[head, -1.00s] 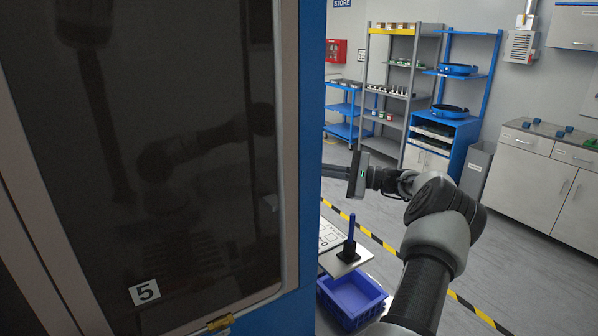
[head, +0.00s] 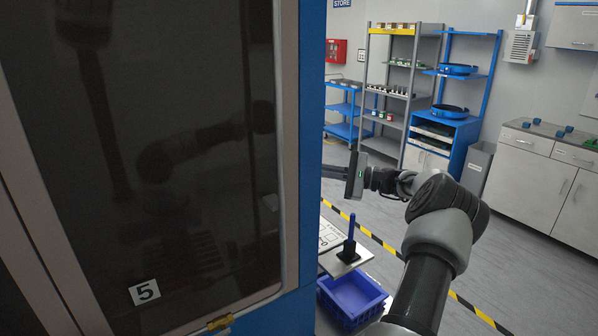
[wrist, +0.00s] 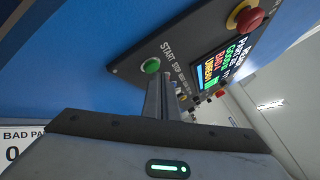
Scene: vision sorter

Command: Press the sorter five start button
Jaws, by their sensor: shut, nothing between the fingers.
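My gripper (wrist: 165,76) is shut and empty. Its fingertips appear close to the panel, just right of the green button; I cannot tell whether they touch anything. In the head view the sorter's edge hides my fingertips and the panel, and the gripper's body (head: 356,174) shows to its right.
A red mushroom button (wrist: 246,18), a lit screen (wrist: 218,62) and several small buttons share the panel. Below my gripper are a blue bin (head: 350,300) and a plate with a black holder (head: 348,253). Shelves (head: 390,95) stand farther back. The floor at right is clear.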

